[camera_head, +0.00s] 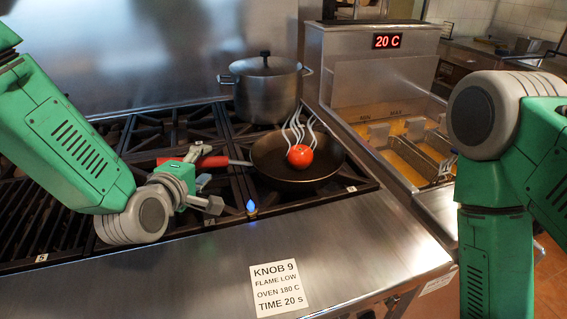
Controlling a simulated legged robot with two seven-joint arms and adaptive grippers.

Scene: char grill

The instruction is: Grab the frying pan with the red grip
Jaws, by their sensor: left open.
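The frying pan (275,178) is dark and round and sits on the front right of the grill top. Its handle runs left to a red grip (212,161), partly hidden behind my left gripper. A red ball-like thing (299,155), perhaps a tomato, lies in the pan, with wavy grey steam-like shapes above it. My left gripper (208,183) is open beside the grip, on its near side; I cannot tell whether they touch. My right arm is at the right edge, and its gripper is out of view.
A lidded steel pot (266,90) stands behind the pan. A deep fryer (372,75) showing 20 C stands to the right. A small blue flame (251,206) is at the near edge. A paper note (277,288) lies on the bare steel front.

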